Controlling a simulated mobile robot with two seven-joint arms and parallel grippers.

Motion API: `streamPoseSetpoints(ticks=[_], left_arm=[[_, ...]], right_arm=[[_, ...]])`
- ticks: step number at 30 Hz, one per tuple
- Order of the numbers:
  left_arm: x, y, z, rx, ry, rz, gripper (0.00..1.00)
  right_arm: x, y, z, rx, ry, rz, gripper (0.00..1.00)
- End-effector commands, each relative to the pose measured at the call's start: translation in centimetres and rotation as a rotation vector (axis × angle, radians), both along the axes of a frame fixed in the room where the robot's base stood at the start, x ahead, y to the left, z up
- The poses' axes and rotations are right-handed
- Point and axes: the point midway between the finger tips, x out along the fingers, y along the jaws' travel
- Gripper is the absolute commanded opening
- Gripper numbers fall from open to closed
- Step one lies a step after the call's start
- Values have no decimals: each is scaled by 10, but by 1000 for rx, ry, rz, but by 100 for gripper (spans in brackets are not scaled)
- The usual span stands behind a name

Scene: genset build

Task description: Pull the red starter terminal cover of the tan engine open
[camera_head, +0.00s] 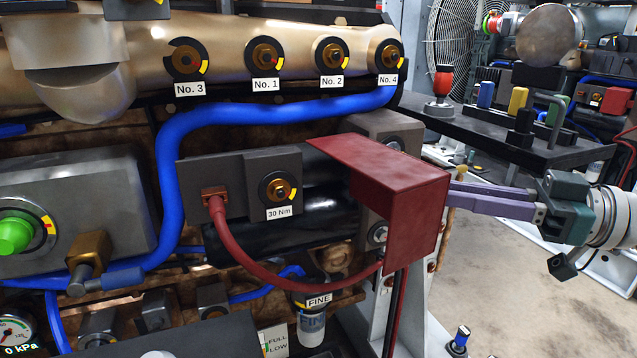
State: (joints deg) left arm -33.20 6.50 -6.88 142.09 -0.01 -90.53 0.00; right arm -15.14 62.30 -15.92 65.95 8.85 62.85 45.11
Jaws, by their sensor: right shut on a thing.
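The red starter terminal cover (415,200) stands in the middle right of the head view, at the right end of the dark starter (325,185) on the tan engine (235,35). Its top plate reaches left over the starter and its broad face points to the right front. My right gripper (450,198) comes in from the right with its purple fingers shut at the cover's right edge. The fingertips are partly hidden by the cover. My left gripper is not in view.
A blue hose (170,150) loops above and left of the starter. A black bench (510,145) with coloured blocks and a handle stands behind my right arm. A white filter marked FINE (312,328) hangs below. Open floor (540,310) lies at lower right.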

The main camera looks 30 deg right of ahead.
Motion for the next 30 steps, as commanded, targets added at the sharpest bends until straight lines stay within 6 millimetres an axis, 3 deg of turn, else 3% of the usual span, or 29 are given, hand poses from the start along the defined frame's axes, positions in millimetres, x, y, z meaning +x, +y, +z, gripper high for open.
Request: streamPoseSetpoints(ticks=[6, 7, 8, 20, 30], left_arm=[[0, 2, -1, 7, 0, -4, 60], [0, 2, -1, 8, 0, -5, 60], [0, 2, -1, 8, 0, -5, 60], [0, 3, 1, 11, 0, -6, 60], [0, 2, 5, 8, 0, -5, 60]], right_arm=[[2, 2, -1, 0, 3, -3, 0], [2, 2, -1, 1, 2, -3, 26], [2, 2, -1, 1, 2, -2, 29], [-5, -4, -1, -2, 5, -4, 30], [-64, -45, -1, -6, 13, -3, 30]])
